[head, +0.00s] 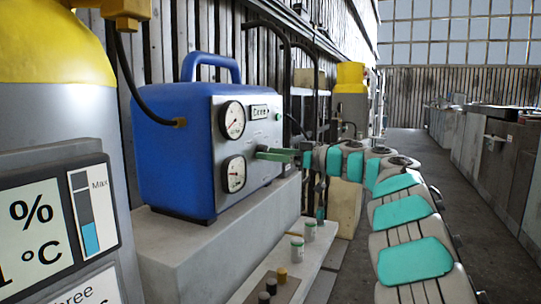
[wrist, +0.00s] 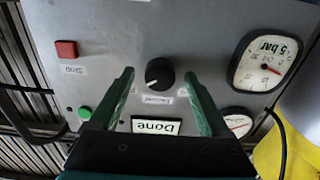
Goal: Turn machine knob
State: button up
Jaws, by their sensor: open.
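The machine (head: 170,150) is a blue box with a handle and a grey front panel, standing on a pale block. Its black round knob (wrist: 160,74) has a white pointer mark and shows in the wrist view near the middle of the panel. My gripper (wrist: 159,80) is open, with one green finger on each side of the knob and a visible gap at both sides. I cannot tell whether the fingertips reach past the knob's face.
A yellow-topped cylinder (head: 55,120) stands left. Small containers (head: 297,250) sit low in front. The aisle at right is clear.

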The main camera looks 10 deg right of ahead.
jog(key=shift+w+a, duration=0.15)
jog(key=shift+a, duration=0.1)
jog(key=shift+c, duration=0.4)
grip_shut()
